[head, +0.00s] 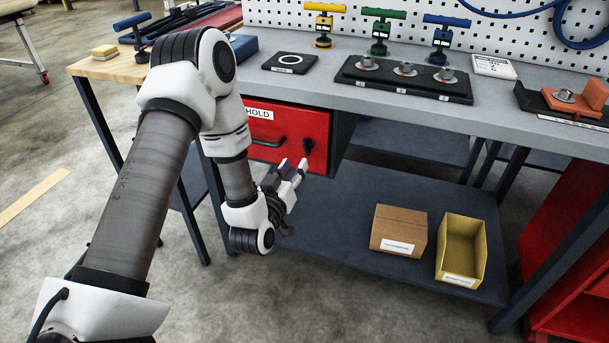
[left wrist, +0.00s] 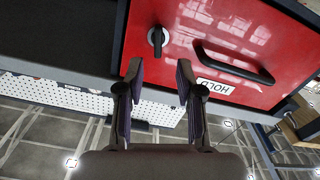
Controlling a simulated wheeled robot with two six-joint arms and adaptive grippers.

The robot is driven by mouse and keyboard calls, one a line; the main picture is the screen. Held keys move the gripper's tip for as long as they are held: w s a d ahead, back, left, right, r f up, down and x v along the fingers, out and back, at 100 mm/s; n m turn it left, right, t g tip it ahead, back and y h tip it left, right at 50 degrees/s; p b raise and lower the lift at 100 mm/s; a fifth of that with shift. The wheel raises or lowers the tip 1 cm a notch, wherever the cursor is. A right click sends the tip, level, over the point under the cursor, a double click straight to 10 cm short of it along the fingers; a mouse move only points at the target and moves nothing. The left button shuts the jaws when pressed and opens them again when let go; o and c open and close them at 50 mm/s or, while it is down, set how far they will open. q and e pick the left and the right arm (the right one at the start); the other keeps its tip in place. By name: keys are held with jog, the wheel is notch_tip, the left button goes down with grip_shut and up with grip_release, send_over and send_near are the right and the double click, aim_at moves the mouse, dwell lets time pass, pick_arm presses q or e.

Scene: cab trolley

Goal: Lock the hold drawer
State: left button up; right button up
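The red hold drawer (head: 289,122) sits under the bench top with its front flush, so it looks closed. It bears a HOLD label (head: 258,113), a black bar handle (head: 268,142) and a black lock knob (head: 308,147) at its right. In the left wrist view, which is upside down, the drawer front (left wrist: 235,85) shows the knob (left wrist: 157,38) beyond the fingertips, with the handle (left wrist: 233,62) to its right. My left gripper (head: 293,168) is open and empty, just short of the knob, apart from it. My right gripper is out of view.
A lower shelf (head: 340,225) holds a closed cardboard box (head: 399,229) and an open yellow bin (head: 461,245). The bench top (head: 330,95) above carries a black tray (head: 405,88) and several T-handled tools. A bench leg (head: 195,220) stands left of the drawer.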

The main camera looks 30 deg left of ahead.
aim_at(305, 148)
pick_arm(q)
jog(key=x, duration=0.8)
jog(key=shift+d+r, duration=0.15)
jog(key=shift+s, duration=0.1)
grip_shut()
